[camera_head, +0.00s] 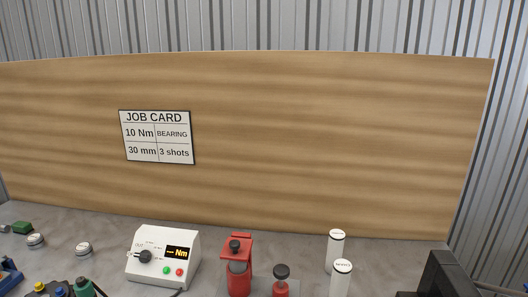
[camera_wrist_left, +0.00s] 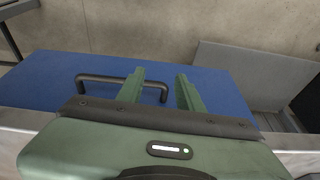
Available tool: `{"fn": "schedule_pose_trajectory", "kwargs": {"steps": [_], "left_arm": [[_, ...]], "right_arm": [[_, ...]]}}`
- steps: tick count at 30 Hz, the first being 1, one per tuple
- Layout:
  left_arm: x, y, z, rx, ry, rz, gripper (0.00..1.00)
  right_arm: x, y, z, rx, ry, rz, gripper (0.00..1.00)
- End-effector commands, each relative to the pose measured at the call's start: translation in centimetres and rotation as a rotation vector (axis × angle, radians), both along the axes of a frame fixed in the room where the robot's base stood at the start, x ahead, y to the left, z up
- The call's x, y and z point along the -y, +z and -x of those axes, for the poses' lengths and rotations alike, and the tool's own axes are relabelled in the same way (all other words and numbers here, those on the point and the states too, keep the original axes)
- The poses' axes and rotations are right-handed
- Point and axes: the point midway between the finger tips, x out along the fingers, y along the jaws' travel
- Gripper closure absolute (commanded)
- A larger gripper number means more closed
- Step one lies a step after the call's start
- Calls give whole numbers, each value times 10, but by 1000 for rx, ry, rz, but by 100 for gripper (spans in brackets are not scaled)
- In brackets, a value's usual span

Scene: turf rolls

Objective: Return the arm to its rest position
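My left gripper (camera_wrist_left: 160,76) shows in the left wrist view, with two green fingers standing apart and nothing between them. Beyond the fingers is a blue panel (camera_wrist_left: 60,80) with a black bar handle (camera_wrist_left: 98,79). The handle passes behind the left finger; I see no grip on it. Neither of my grippers shows in the head view.
A grey bench holds a white control box (camera_head: 150,268) with an Nm display, a red tool stand (camera_head: 238,268), a smaller red piece (camera_head: 281,282) and two white cylinders (camera_head: 337,246). A black object (camera_head: 442,275) stands front right. A wooden backboard (camera_head: 300,150) carries a job card (camera_head: 157,137).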

Motion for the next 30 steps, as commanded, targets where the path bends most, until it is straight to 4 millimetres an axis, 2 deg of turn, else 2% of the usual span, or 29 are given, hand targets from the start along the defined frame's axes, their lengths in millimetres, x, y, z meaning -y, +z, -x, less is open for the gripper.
{"fn": "schedule_pose_trajectory", "kwargs": {"steps": [1, 5, 8, 11, 12, 15, 18, 21, 25, 27, 30], "left_arm": [[0, -22, -1, -11, 0, -1, 64], [1, -75, -2, -29, -3, -2, 64], [1, -127, 2, -48, -6, -4, 64], [0, -191, 13, -70, -10, -6, 64], [-1, -218, 20, -79, -11, -7, 64], [-4, -281, 44, -104, -16, -10, 64], [-9, -338, 76, -128, -22, -13, 64], [-15, -385, 112, -150, -27, -16, 64], [-24, -425, 155, -173, -33, -20, 64], [-27, -438, 173, -181, -35, -22, 64], [-31, -447, 189, -188, -38, -23, 64]], "right_arm": [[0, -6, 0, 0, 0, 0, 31], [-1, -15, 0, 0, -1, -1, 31], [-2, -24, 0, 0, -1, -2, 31], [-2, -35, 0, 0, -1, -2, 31], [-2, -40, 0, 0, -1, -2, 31], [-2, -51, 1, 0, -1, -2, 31], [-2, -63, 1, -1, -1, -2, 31], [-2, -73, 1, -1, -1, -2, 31], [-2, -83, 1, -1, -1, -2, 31], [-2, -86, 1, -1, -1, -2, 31], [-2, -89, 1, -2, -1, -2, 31]]}}
